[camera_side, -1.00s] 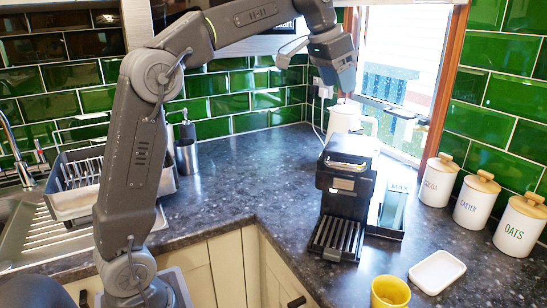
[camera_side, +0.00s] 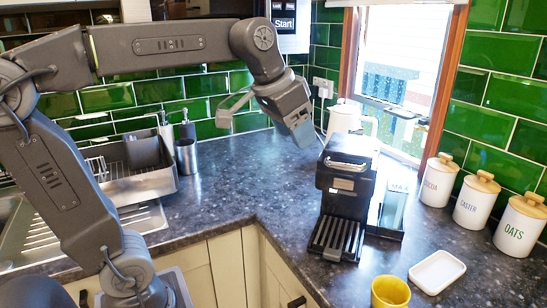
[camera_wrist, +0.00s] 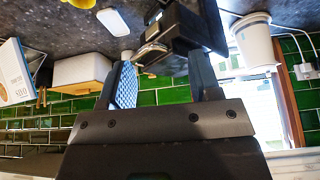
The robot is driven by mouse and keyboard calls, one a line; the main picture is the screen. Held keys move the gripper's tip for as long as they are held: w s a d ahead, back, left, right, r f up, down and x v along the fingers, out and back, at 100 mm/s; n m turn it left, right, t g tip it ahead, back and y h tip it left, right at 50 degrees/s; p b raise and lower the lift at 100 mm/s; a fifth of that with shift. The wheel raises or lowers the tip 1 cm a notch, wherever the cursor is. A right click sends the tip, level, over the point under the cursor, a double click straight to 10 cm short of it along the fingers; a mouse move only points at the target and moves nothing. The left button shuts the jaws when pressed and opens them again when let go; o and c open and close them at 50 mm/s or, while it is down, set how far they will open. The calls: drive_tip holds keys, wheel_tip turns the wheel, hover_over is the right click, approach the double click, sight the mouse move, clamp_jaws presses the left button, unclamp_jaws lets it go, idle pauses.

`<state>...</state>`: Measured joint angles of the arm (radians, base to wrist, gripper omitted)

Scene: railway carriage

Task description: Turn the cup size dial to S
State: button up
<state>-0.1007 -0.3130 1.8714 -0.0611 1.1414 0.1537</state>
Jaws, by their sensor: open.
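The black coffee machine (camera_side: 345,190) stands on the dark worktop, with a slatted drip tray at its front and a clear water tank (camera_side: 393,208) at its right. It also shows in the wrist view (camera_wrist: 190,22), beyond my fingers. I cannot make out the cup size dial or its marks in either view. My gripper (camera_side: 304,135) is in the air just left of the machine's top, tilted downward. In the wrist view its two fingers (camera_wrist: 160,82) stand apart with nothing held between them.
A yellow cup (camera_side: 390,292) and a white dish (camera_side: 437,271) sit at the front right. Lidded canisters (camera_side: 472,206) line the right wall. A white kettle (camera_side: 345,118) stands behind the machine. A dish rack (camera_side: 125,175) is at the left. The worktop left of the machine is clear.

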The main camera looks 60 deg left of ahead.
drive_tip(key=s+d+f, duration=0.1)
drive_tip(key=s+f, duration=0.3)
drive_tip(key=s, duration=0.1)
drive_tip(key=shift+d, duration=0.1)
